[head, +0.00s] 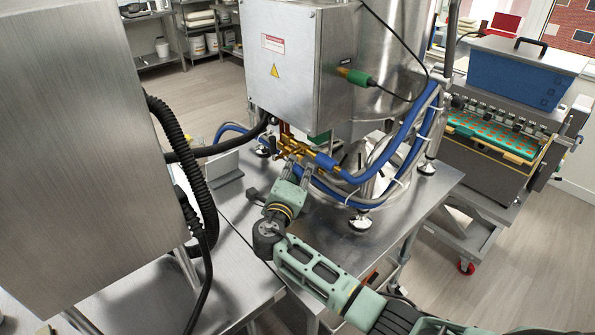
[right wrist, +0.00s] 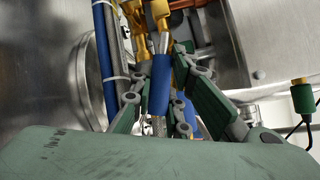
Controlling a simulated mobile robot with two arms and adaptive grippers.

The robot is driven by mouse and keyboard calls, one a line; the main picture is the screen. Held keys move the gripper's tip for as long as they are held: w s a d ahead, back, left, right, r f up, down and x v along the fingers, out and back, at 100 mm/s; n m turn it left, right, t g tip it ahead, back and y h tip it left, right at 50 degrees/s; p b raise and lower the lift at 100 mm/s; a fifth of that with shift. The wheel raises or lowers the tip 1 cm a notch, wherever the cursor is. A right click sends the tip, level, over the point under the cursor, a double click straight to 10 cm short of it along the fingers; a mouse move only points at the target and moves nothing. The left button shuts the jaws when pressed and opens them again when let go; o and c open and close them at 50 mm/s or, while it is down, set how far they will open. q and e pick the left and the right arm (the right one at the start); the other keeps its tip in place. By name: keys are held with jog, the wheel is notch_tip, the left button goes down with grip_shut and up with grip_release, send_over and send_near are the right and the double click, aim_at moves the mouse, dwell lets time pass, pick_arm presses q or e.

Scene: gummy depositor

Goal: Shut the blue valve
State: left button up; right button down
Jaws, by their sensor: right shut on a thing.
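The brass valve fittings (head: 292,147) sit below the grey control box, where the blue hoses meet the machine. In the right wrist view the blue valve's handle (right wrist: 160,85) is a blue sleeve on a metal lever, under brass fittings (right wrist: 158,12). My right gripper (head: 300,166) reaches up to the fittings from the front. In the right wrist view its fingers (right wrist: 164,100) are closed around the blue handle, one on each side. In the head view the gripper hides most of the handle. My left gripper is not in view.
The control box (head: 290,60) hangs just above the fittings. Blue hoses (head: 408,130) curve around the steel vessel at right. A large steel cabinet (head: 80,130) with black cables stands at left. The steel table (head: 380,250) has bare room in front.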

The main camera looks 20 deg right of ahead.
jog(key=shift+a+f+b, duration=0.15)
jog(key=shift+f+b, duration=0.45)
jog(key=m+h+b, duration=0.1)
jog(key=m+b, duration=0.1)
jog(key=b, duration=0.2)
jog(key=w+f+m+t+h+b, duration=0.1)
jog(key=m+b, duration=0.1)
jog(key=b, duration=0.2)
jog(key=f+m+h+b, duration=0.1)
jog(key=m+b, duration=0.1)
jog(key=b, duration=0.2)
jog(key=shift+w+a+f+m+t+h+b, duration=0.1)
jog(key=shift+w+a+m+t+h+b, duration=0.2)
jog(key=shift+w+a+m+t+h, duration=0.1)
jog(key=c, duration=1.7)
grip_release()
jog(key=shift+r, duration=0.25)
jog(key=shift+d, duration=0.1)
